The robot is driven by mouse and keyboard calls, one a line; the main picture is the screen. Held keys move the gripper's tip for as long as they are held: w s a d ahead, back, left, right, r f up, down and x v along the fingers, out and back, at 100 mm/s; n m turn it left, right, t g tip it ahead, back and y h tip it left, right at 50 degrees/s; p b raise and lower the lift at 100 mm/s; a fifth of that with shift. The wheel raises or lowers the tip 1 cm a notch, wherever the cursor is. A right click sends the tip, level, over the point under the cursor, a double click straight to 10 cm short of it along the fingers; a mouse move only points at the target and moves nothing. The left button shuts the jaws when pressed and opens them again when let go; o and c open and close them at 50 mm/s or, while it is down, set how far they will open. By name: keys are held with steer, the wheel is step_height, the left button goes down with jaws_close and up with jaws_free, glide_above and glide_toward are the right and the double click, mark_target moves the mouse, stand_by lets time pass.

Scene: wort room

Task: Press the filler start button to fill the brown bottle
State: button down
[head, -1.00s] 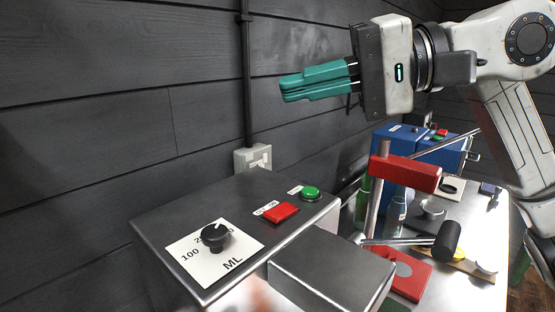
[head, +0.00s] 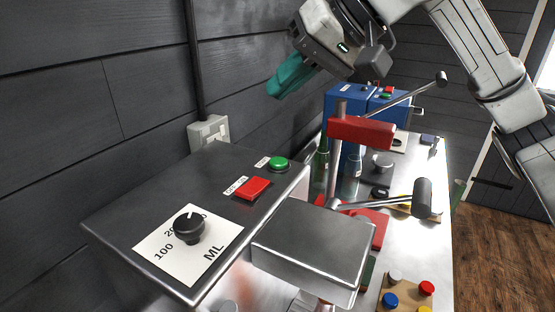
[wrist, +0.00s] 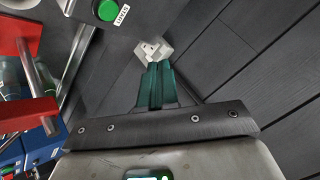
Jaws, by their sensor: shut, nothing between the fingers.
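The filler's green start button (head: 279,163) is a round dome on the sloped grey metal panel (head: 140,205). In the wrist view the green button (wrist: 107,10) sits at the top edge beside a START label. My gripper (head: 271,92) has teal fingers shut together and empty. The fingers point down and to the left, above and behind the button, apart from it. In the wrist view the shut fingertips (wrist: 157,66) lie right of and below the button. I cannot make out a brown bottle in these frames.
The panel also holds a red switch (head: 253,188) and a black ML dial (head: 189,228). A red-armed capping press (head: 360,131) with long levers stands right of it, near green and clear bottles. A white wall socket (head: 208,132) is behind the panel. Blue machines (head: 345,104) stand farther back.

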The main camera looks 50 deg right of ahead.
steer(key=b, duration=0.3)
glide_above(285, 161)
step_height(285, 161, down, 7)
steer(key=shift+f, duration=0.15)
steer(key=shift+f+b, duration=0.6)
steer(key=shift+b, duration=0.35)
steer(key=shift+f+b, duration=0.75)
steer(key=shift+b, duration=0.6)
stand_by(1.6)
steer(key=shift+r, duration=0.1)
stand_by(0.3)
steer(key=shift+a+r, duration=0.1)
steer(key=shift+r, duration=0.6)
steer(key=shift+r+p, duration=1.4)
steer(key=shift+r, duration=1.1)
